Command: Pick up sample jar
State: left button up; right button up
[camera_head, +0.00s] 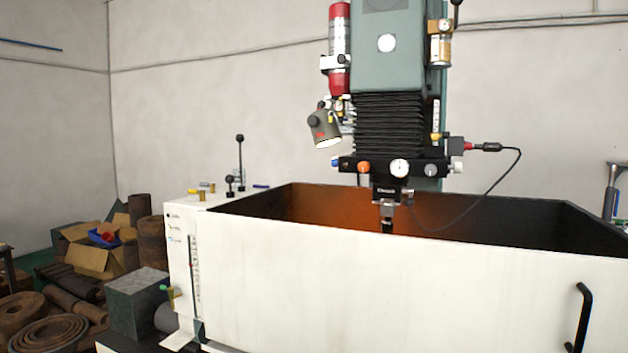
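I cannot make out a sample jar in the head view. A large machine stands ahead, with a white tank (400,285) whose high front wall hides most of its inside. A green machine head (395,55) with black bellows hangs over the tank. A clear-sided canister with a gold cap (440,45) is fixed on the right of the machine head, and a red cylinder (339,45) is fixed on its left. Neither of my grippers shows in this view.
A black handle (582,318) sticks out from the tank's front at right. Cardboard boxes (95,255), a grey block (137,300) and rusty rings (50,333) crowd the floor at left. A black cable (495,185) hangs from the machine head.

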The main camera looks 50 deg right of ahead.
aim_at(236, 171)
jog(key=z, duration=1.45)
jog(key=i+j+z, duration=0.15)
jog(key=z, duration=0.25)
jog(key=i+j+z, duration=0.1)
jog(key=j+z, duration=0.25)
jog(key=i+j+z, duration=0.1)
jog(key=j+z, duration=0.3)
jog(key=l, duration=0.1)
